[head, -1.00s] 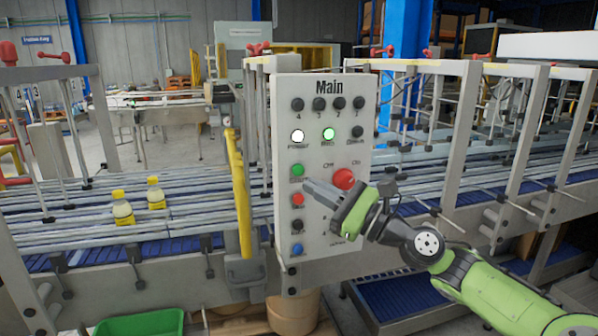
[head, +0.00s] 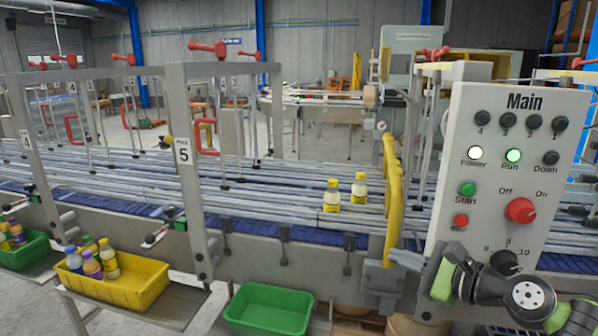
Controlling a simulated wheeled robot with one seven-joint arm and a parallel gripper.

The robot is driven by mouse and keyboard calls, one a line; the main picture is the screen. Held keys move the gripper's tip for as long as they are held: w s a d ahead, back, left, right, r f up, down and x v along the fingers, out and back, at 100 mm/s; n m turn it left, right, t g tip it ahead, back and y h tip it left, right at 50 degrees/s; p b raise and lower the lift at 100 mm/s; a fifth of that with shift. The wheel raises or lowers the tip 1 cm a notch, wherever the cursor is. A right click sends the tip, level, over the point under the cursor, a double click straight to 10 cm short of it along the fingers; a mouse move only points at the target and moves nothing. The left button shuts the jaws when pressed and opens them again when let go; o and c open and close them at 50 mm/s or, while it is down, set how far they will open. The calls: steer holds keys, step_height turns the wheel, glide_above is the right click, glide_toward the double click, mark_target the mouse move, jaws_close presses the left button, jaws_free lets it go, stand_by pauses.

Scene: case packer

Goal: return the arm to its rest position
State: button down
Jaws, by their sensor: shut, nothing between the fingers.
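My gripper (head: 396,257) is shut and empty. Its grey fingers point left, just past the lower left edge of the white Main control panel (head: 480,150). My green and black arm reaches in from the lower right and hides the lower part of the panel. The arm is bent and extended in front of the panel. The white Power lamp (head: 475,153) and the green Run lamp (head: 513,156) are lit.
A yellow vertical guard (head: 392,200) stands close behind and left of my fingers. Two yellow-capped bottles (head: 345,193) stand on the conveyor (head: 280,220). An empty green bin (head: 262,308) and a yellow bin (head: 150,290) of bottles are at the front left.

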steer(key=s+a+f+n+g+h, duration=0.3)
steer(key=a+f+n+g, duration=0.15)
steer(key=f, duration=0.25)
steer(key=s+a+f+n+g+h, duration=0.3)
steer(key=s+a+f+n, duration=0.15)
steer(key=a+f, duration=0.2)
steer(key=s+d+r+n+h, duration=0.1)
steer(key=s+n, duration=0.4)
steer(key=s, duration=0.5)
steer(key=s+d+r+n+h+b, duration=0.1)
steer(key=s+n, duration=0.4)
steer(key=s, duration=0.5)
steer(key=shift+d+r+n+h, duration=0.4)
steer(key=shift+d+r+h, duration=0.35)
steer(key=shift+d+h, duration=0.25)
